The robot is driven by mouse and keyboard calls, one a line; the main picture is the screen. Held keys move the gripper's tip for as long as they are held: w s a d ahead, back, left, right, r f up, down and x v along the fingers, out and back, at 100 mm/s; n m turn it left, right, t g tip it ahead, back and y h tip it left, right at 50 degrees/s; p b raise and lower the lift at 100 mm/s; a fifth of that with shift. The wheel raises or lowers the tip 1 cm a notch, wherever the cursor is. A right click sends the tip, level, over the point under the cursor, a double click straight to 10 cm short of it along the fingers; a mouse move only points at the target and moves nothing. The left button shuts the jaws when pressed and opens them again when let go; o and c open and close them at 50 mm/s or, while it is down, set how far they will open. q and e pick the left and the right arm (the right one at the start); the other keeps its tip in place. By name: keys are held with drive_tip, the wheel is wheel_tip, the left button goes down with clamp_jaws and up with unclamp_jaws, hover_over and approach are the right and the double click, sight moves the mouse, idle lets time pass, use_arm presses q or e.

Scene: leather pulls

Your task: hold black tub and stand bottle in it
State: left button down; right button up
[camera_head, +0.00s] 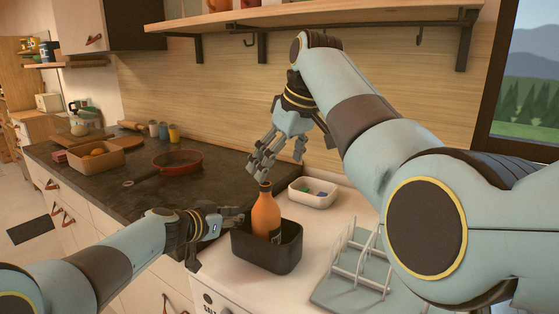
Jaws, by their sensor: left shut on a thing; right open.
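The black tub (268,257) stands on the white counter section in the head view. An orange bottle (266,215) with a dark label stands upright inside it, its neck above the rim. My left gripper (235,217) is shut on the tub's left rim. My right gripper (273,168) is open, just above the bottle's neck and apart from it or nearly so. The bottle's base is hidden by the tub's front wall.
A white tray (312,194) with small coloured items sits behind the tub. A dish rack (352,270) stands to the right. A red pan (177,162) and a box (97,158) lie on the dark counter at left. A shelf (310,14) hangs above.

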idle(0.3)
use_arm(q)
drive_tip(key=c, duration=1.4)
unclamp_jaws()
